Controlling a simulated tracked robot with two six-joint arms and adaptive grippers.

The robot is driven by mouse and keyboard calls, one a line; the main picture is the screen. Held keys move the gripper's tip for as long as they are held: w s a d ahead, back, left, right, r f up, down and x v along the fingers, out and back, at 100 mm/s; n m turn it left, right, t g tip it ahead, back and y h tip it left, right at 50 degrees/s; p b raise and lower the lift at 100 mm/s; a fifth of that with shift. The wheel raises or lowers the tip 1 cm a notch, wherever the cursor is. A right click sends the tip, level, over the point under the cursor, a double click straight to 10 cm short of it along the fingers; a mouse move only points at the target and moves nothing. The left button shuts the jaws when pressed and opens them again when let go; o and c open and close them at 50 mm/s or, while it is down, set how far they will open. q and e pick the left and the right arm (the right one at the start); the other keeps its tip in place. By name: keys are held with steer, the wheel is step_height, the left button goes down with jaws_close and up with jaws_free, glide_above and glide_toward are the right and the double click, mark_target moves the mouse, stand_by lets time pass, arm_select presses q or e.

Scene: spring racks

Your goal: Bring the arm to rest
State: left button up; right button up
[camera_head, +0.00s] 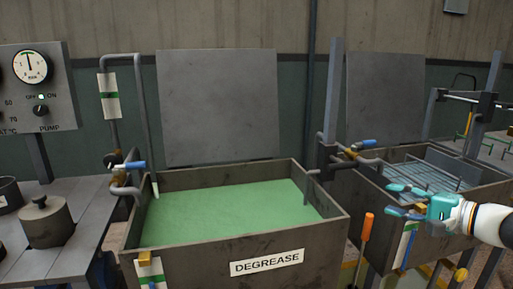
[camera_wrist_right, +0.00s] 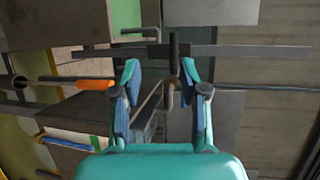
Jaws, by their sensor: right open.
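My right gripper (camera_head: 408,199) is teal with blue finger pads and comes in from the right edge in the head view. It is in front of the right-hand tank (camera_head: 443,233), near its front wall. In the right wrist view the gripper (camera_wrist_right: 160,85) has its two fingers spread apart with nothing between them. My left gripper is in neither view.
A tank labelled DEGREASE (camera_head: 267,262) holds green liquid in the middle. A post (camera_head: 331,110) with pipes and blue-handled valves stands between the tanks. An orange-handled tool (camera_head: 365,235) is upright near the gripper. A pump panel (camera_head: 35,88) and lidded pot (camera_head: 46,222) are at left.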

steer(key=a+f+g+y, duration=0.1)
steer(key=a+f+g, duration=0.1)
steer(key=a+f, duration=0.35)
steer(key=a+f+g, duration=0.2)
steer(key=a+f, duration=0.1)
steer(key=f, duration=0.6)
steer(key=s+a+f+n+g+h, duration=0.1)
steer(key=s+a+f+g, duration=0.3)
steer(key=f, duration=0.6)
steer(key=s+a+f+g, duration=0.2)
steer(key=s+a+f, duration=0.25)
steer(key=f, duration=0.55)
steer(key=s+a+f+n+g+h, duration=0.1)
steer(key=s+f+n+g+h, duration=0.2)
steer(key=s+f, duration=0.8)
steer(key=s+a+f+n+g+h, duration=0.15)
steer(key=s+f+n, duration=0.45)
steer(key=s, duration=0.9)
arm_select(q)
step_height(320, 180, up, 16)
steer(key=p, duration=1.6)
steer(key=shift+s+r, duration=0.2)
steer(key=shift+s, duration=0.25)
arm_select(e)
step_height(320, 180, up, 15)
steer(key=w+t+h, duration=0.1)
steer(key=w+t, duration=0.1)
steer(key=shift+w, duration=0.35)
